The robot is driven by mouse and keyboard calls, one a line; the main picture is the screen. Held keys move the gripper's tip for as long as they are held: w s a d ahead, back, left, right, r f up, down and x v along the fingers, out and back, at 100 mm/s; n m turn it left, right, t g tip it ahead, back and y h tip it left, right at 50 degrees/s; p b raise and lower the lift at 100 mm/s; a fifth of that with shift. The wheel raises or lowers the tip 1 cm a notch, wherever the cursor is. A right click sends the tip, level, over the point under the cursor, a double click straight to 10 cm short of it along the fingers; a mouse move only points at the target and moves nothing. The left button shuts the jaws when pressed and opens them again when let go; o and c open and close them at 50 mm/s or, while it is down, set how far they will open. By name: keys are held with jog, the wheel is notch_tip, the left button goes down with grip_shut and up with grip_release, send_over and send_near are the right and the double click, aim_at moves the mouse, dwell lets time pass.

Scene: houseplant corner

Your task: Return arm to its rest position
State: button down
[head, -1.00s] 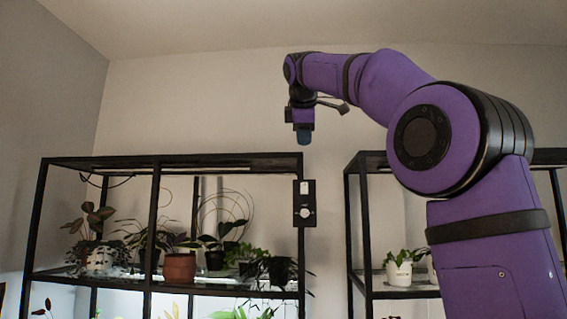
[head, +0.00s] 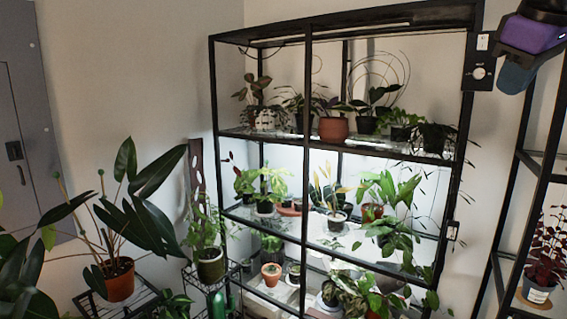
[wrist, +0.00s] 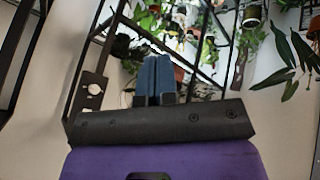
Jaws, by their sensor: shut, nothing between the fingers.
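My gripper (head: 516,74) shows at the upper right of the head view, its blue fingers pointing down beside the black control box (head: 481,62) on the shelf post. In the wrist view my gripper (wrist: 154,76) has its two blue fingers together with nothing between them. The rest of my arm is mostly out of the head view.
A black plant shelf (head: 308,130) with several potted plants fills the middle. A second rack (head: 540,165) stands at the right with a red-leaved plant (head: 543,250). A large plant in an orange pot (head: 120,282) stands at the left. A grey door (head: 30,120) is at the far left.

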jog(key=s+a+f+m, duration=0.2)
jog(key=s+f, duration=0.5)
jog(key=f, duration=0.3)
jog(key=s+a+f+m+g+y, duration=0.1)
jog(key=s+a+f+m, duration=0.1)
jog(key=s+f, duration=0.5)
notch_tip(320, 180, down, 4)
jog(key=shift+a+f+m, duration=0.15)
jog(key=shift+a+m, duration=0.1)
jog(key=shift+m, duration=0.25)
jog(key=shift+a, duration=0.15)
